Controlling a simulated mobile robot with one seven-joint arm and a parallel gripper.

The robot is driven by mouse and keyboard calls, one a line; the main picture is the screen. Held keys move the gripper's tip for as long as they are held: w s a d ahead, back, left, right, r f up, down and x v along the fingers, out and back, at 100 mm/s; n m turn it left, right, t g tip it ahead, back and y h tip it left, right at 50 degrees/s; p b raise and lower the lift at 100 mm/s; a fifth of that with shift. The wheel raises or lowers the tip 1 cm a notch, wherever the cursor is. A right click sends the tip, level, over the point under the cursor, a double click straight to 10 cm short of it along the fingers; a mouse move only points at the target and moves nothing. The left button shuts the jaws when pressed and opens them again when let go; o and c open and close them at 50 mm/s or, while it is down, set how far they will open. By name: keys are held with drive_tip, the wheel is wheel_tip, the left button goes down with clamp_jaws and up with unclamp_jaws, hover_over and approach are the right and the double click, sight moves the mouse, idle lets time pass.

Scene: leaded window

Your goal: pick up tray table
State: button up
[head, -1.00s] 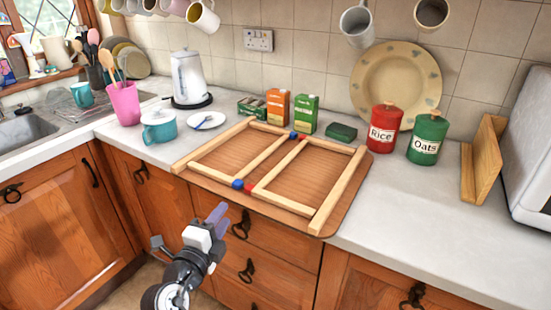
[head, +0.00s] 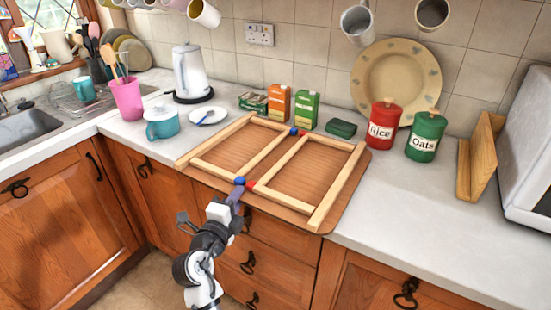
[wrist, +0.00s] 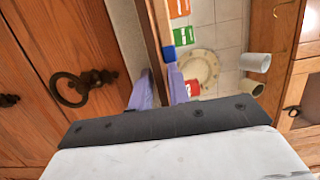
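The tray table (head: 228,149) lies flat on the counter, underside up. It is a brown board with two pale wooden leg frames folded on it and blue and red joint pieces near its middle. Its front edge overhangs the counter slightly. My gripper (head: 236,192) is at the middle of that edge, just below the blue piece. In the wrist view my gripper (wrist: 160,80) has its two purple fingers apart, with the board's edge (wrist: 153,35) between them. The blue piece (wrist: 183,36) is beyond the right finger. Whether the fingers touch the board is unclear.
Behind the tray table stand orange (head: 278,104) and green (head: 306,111) cartons and a dark green sponge (head: 341,128). Rice (head: 382,127) and Oats (head: 426,136) canisters stand right; a teal pot (head: 162,124) and small plate (head: 208,115) stand left. Drawers lie below.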

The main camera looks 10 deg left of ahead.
clamp_jaws()
drive_tip(key=shift+r, duration=0.15)
drive_tip(key=shift+r, duration=0.1)
